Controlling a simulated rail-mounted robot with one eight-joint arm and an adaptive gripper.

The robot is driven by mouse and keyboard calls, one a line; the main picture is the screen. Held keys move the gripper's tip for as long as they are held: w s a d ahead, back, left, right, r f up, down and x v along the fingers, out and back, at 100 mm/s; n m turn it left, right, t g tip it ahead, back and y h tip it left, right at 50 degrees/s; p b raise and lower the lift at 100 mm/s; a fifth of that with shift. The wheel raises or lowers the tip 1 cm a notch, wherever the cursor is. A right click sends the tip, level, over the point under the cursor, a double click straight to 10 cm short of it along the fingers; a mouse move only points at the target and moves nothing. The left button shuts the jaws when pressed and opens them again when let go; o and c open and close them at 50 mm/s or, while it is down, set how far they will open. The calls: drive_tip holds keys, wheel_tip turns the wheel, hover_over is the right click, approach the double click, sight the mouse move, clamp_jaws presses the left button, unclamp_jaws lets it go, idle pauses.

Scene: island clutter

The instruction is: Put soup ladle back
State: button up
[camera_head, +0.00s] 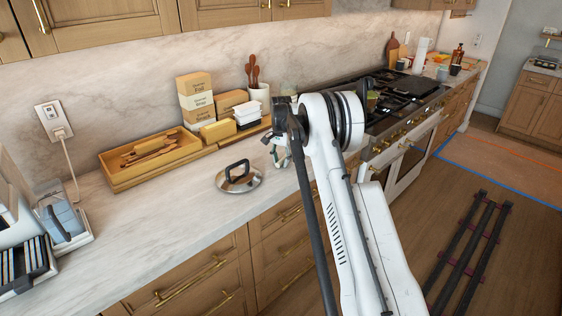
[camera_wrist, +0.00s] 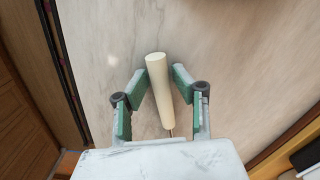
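In the wrist view a cream cylindrical handle (camera_wrist: 158,85) lies between my gripper's fingers. A thin metal rod shows at its near end; it may be the soup ladle, but no bowl is visible. My gripper (camera_wrist: 160,84) is open, its green-padded fingers on either side of the handle with a small gap visible at each side. In the head view my gripper (camera_head: 279,153) is over the counter, right of the pot lid, largely hidden by my arm. I cannot make out the ladle there.
A pot lid (camera_head: 252,184) with a black handle lies on the marble counter (camera_head: 150,231). Behind are a wooden tray (camera_head: 121,182) of utensils, boxes (camera_head: 195,98) and a white crock (camera_head: 261,97) with wooden utensils. The stove (camera_head: 403,102) is at right.

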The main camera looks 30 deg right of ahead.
drive_tip(key=shift+o, duration=0.5)
drive_tip(key=shift+r+p, duration=0.15)
drive_tip(key=shift+p, duration=0.45)
wheel_tip(320, 180, up, 13)
drive_tip(key=b, duration=0.2)
drive_tip(key=s+a+r+n+t, duration=0.3)
drive_tip(key=s+a+r+n, duration=0.2)
drive_tip(key=s+a+r, duration=1.2)
drive_tip(key=s+a+n+t, duration=0.2)
drive_tip(key=s+a+n, duration=0.15)
drive_tip(key=s, duration=1.45)
drive_tip(key=s+a+f+n+t, duration=0.1)
drive_tip(key=s+a+f, duration=0.1)
drive_tip(key=s+f, duration=0.2)
drive_tip(key=s+a+f+n+t, duration=0.1)
drive_tip(key=s+f, duration=0.3)
drive_tip(key=s, duration=0.7)
drive_tip(key=shift+a+f+n, duration=0.35)
drive_tip(key=shift+a+f, duration=0.05)
drive_tip(key=shift+a, duration=0.35)
